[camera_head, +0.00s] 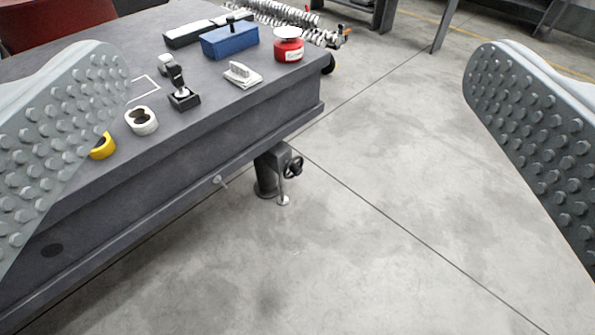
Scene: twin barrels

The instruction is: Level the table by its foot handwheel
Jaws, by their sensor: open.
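A dark grey table (260,120) fills the left half of the view, with one corner pointing toward the middle. Below that corner stands a short dark leg with a small black handwheel (293,167) on its right side. A thin rod with a pale round foot (283,200) reaches the floor beside the leg. My gripper (300,150) is open and empty. Its two studded grey jaws show at the left and right edges, wide apart, and the handwheel appears between them, well beyond. The left jaw hides part of the tabletop.
On the tabletop are a blue box (230,40), a red tin (288,46), a black joystick-like device (182,93), a white roll (141,120) and a yellow roll (103,147). The concrete floor (400,200) to the right is clear.

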